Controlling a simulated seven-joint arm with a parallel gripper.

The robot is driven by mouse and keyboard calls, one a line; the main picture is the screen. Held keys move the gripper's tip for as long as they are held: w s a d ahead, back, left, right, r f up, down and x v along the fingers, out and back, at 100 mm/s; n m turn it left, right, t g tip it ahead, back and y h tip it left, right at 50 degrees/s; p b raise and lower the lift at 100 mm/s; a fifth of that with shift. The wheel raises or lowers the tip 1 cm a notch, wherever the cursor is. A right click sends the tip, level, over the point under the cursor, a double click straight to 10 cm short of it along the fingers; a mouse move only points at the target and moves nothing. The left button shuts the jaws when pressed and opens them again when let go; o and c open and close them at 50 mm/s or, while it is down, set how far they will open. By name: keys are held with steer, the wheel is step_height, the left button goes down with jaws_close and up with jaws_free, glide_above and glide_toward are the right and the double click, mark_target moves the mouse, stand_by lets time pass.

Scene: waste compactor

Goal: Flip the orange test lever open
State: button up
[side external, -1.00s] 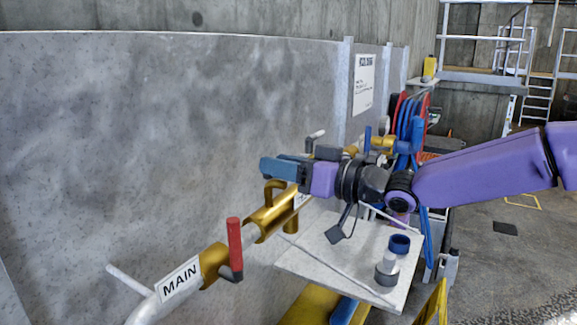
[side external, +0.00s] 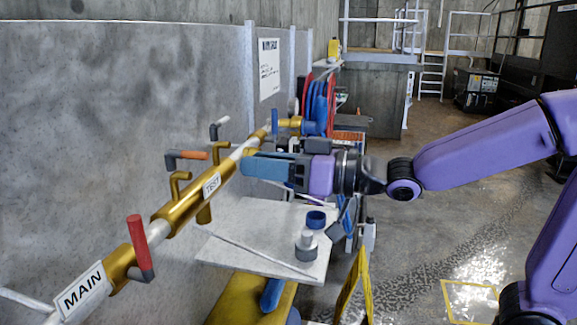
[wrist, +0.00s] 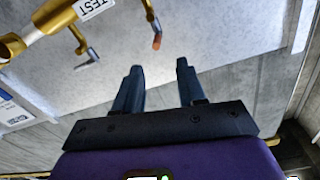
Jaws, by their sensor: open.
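The test lever (side external: 194,155) has an orange handle on a dark grey elbow and lies roughly level behind the gold pipe, near the TEST label (side external: 212,186). In the wrist view the orange lever (wrist: 157,41) is ahead of my fingertips, roughly in line with the gap between them. My gripper (side external: 247,165) is open and empty, with its blue fingers pointing left towards the pipe. In the side view the fingertips are right of the lever and apart from it. The wrist view shows both fingers of my gripper (wrist: 157,72) spread, touching nothing.
A red lever (side external: 137,241) stands upright near the MAIN label (side external: 82,287). A grey-handled lever (side external: 217,128) and a blue lever (side external: 275,121) are farther along the pipe. A white shelf (side external: 240,235) below my gripper carries a blue-capped item (side external: 316,220). A grey wall stands behind the pipe.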

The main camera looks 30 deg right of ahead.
steer(key=shift+v, duration=1.8)
